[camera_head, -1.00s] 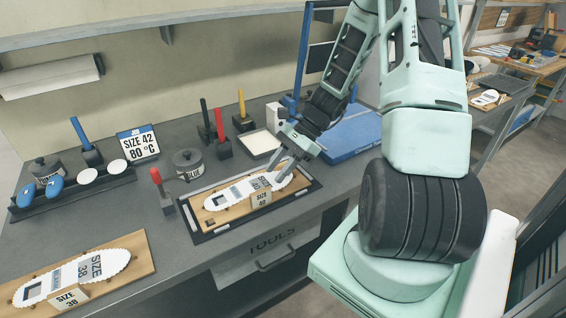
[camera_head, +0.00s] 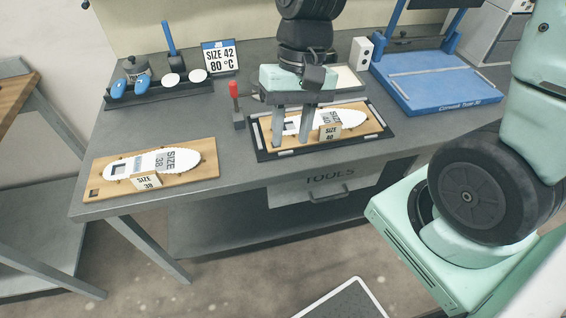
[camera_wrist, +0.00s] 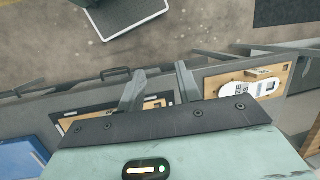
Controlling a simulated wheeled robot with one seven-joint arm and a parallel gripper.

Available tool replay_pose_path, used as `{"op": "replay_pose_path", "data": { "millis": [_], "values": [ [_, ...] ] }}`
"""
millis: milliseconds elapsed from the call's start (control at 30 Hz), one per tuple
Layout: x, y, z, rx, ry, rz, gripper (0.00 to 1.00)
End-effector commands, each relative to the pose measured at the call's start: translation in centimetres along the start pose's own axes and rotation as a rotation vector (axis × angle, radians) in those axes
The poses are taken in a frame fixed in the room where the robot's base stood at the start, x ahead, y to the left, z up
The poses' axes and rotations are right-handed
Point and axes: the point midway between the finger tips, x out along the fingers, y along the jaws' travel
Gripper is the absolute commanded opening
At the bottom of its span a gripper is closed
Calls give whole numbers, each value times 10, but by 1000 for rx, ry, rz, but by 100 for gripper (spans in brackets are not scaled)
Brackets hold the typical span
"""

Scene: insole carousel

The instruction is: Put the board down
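The wooden board marked SIZE 40 (camera_head: 358,119), with its white insole template and label block, lies flat in a black frame (camera_head: 379,131) on the grey bench. A second board, SIZE 38 (camera_head: 206,170), lies flat at the bench's front left corner and shows in the wrist view (camera_wrist: 284,76). My gripper (camera_head: 291,143) points down in front of the SIZE 40 board's left part and hides some of it. In the wrist view its two fingers (camera_wrist: 159,67) stand well apart with nothing between them. I cannot tell its exact height over the board.
A red-handled tool (camera_head: 235,95) stands just left of the frame. A black rack (camera_head: 160,98) with blue and white pads and a SIZE 42 80 °C sign (camera_head: 219,56) are behind. A blue machine (camera_head: 435,85) is at the right.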

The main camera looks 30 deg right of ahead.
Motion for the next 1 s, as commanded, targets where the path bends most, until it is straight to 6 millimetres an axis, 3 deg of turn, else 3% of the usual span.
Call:
{"op": "replay_pose_path", "data": {
  "millis": [33, 200, 400, 1000],
  "values": [
    [0, -14, 18, -145, 24, 43, 34],
    [2, -40, 66, -556, 92, 155, 34],
    [2, -52, 96, -819, 138, 217, 34],
    [2, -53, 100, -859, 145, 226, 34]
  ]
}}
